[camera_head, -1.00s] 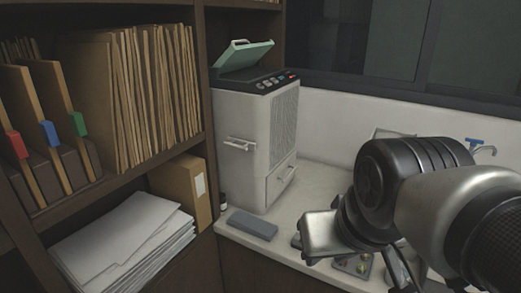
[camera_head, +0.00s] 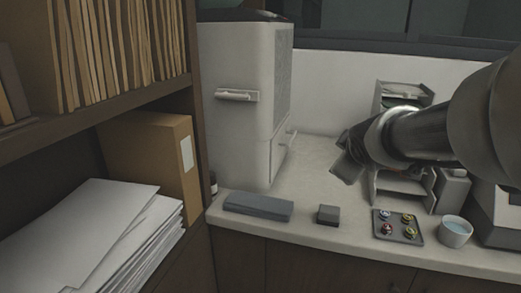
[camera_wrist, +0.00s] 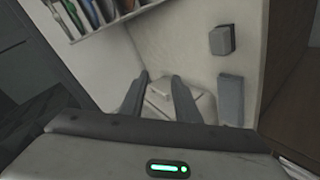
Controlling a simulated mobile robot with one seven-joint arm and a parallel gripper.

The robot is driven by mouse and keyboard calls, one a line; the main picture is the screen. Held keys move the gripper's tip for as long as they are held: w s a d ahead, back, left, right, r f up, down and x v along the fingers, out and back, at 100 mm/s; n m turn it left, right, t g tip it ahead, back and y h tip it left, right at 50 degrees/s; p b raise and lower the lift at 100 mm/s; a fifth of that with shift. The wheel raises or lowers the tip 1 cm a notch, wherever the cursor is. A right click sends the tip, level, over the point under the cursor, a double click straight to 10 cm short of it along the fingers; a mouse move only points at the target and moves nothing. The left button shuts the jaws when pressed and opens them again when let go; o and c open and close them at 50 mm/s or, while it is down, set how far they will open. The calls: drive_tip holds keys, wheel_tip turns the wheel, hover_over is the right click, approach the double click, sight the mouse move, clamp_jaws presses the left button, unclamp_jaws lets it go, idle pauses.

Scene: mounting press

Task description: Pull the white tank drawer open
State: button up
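The white machine (camera_head: 235,95) stands on the counter beside the bookshelf. The white tank drawer (camera_head: 280,158) is low on its right-hand face, with a bar handle (camera_head: 291,138), and looks closed. My gripper (camera_wrist: 160,86) is open in the wrist view, its two fingers apart with nothing held between them. A pale boxy shape, apparently the machine, shows beyond and between the fingers. In the head view my gripper (camera_head: 348,165) hangs over the counter right of the drawer, apart from it. Its fingertips are not clear there.
A grey slab (camera_head: 258,207) and a small grey block (camera_head: 328,214) lie near the counter's front edge. A tray of small round pieces (camera_head: 398,228), a cup (camera_head: 456,232) and a shelf rack (camera_head: 402,187) are right. Bookshelf with papers (camera_head: 110,220) is left.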

drive_tip(key=w+d+f+n+t+y, duration=0.25)
drive_tip(key=w+n, duration=0.55)
drive_tip(key=w, duration=0.5)
drive_tip(key=w+a+f+n+y, duration=0.3)
drive_tip(key=w+a, duration=0.1)
drive_tip(key=w, duration=0.5)
drive_tip(key=w+a+f+n+y+b, duration=0.1)
drive_tip(key=w+a+f+n+y, duration=0.3)
drive_tip(key=w, duration=0.5)
drive_tip(key=shift+a+f+n+t, duration=0.25)
drive_tip(key=shift+a+t, duration=0.2)
drive_tip(key=shift+a, duration=0.25)
clamp_jaws()
